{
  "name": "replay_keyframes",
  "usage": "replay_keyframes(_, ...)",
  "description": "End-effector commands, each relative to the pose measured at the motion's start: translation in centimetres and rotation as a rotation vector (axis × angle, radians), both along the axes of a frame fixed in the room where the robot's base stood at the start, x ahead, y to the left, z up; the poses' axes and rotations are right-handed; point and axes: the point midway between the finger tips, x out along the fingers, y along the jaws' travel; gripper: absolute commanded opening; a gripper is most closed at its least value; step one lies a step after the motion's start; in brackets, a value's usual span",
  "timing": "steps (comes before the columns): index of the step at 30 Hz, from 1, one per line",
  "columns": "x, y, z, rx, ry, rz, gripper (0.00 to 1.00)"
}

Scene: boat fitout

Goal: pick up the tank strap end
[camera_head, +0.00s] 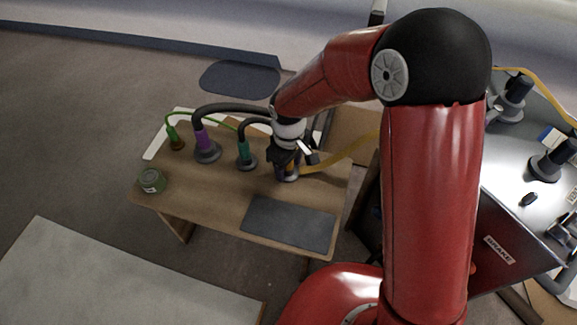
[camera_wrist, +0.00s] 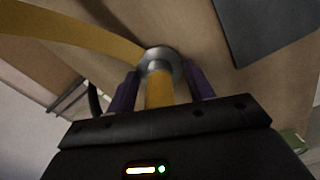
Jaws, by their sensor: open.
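The tank strap end is a yellow upright piece (camera_wrist: 159,92) standing in a round grey holder (camera_wrist: 172,58) on the wooden table. Its yellow strap (camera_head: 340,153) runs off to the right in the head view; the strap also shows at upper left in the wrist view (camera_wrist: 75,34). My gripper (camera_wrist: 161,88) is open, with one purple finger on each side of the strap end. I cannot tell whether either finger touches it. In the head view my gripper (camera_head: 287,168) is low over the table and hides most of the strap end.
On the table (camera_head: 215,199) stand a purple hose end (camera_head: 200,143), a teal hose end (camera_head: 243,151) and a small green-cabled plug (camera_head: 174,138), left of my gripper. A green tin (camera_head: 152,181) sits at the left edge. A dark mat (camera_head: 290,222) lies in front.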

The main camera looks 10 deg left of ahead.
Motion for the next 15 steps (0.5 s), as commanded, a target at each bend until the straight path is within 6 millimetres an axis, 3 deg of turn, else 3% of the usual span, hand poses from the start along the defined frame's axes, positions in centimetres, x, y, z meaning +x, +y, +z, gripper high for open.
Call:
replay_keyframes(7,0.01,0.00,-0.13,0.000,-0.001,-0.001,0.52)
replay_keyframes(13,0.01,0.00,-0.12,0.000,-0.001,-0.001,0.26)
replay_keyframes(15,0.02,0.00,-0.10,0.000,-0.001,-0.001,0.26)
